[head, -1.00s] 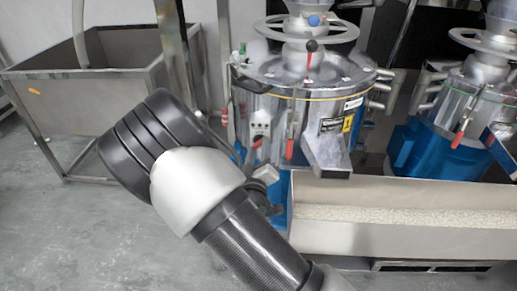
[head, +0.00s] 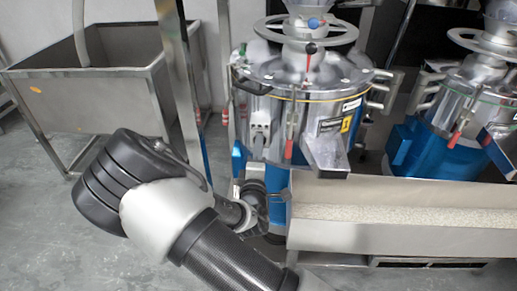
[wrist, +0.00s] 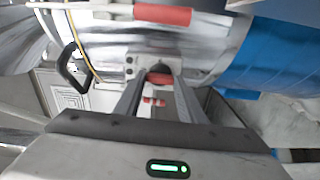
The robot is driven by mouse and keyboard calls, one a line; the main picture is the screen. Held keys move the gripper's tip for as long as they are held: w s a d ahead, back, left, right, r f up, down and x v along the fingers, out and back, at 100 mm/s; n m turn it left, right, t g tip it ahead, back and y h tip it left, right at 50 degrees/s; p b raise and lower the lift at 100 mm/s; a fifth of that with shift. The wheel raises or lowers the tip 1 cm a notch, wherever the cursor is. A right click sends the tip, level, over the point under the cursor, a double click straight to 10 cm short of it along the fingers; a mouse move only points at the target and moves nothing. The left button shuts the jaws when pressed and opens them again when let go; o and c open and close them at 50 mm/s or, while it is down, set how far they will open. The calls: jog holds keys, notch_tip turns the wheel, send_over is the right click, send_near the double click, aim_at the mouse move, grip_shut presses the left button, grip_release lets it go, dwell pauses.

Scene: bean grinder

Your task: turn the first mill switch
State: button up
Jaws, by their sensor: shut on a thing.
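The first mill (head: 300,75) is the shiny metal drum with a blue base in the middle of the head view. Its switch panel (head: 260,127) is a small grey plate on the drum's left front. The lower part of the panel is hidden behind my gripper in that view. In the wrist view the switch knob (wrist: 160,77), red with a dark top, sits between my fingertips. My gripper (wrist: 157,85) is shut on this knob, with a finger on each side. The knob's exact turn angle is hard to tell.
A long metal trough (head: 400,187) of pale grains stands right of my arm. A second mill (head: 462,105) is at the right. A metal post (head: 182,90) and an open steel bin (head: 85,85) are at the left. The floor at lower left is clear.

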jog(key=shift+n, duration=0.4)
jog(key=o, duration=1)
jog(key=shift+o, duration=0.2)
jog(key=s+p, duration=0.1)
jog(key=s, duration=1.6)
jog(key=shift+s+a, duration=0.25)
jog(key=shift+a, duration=0.05)
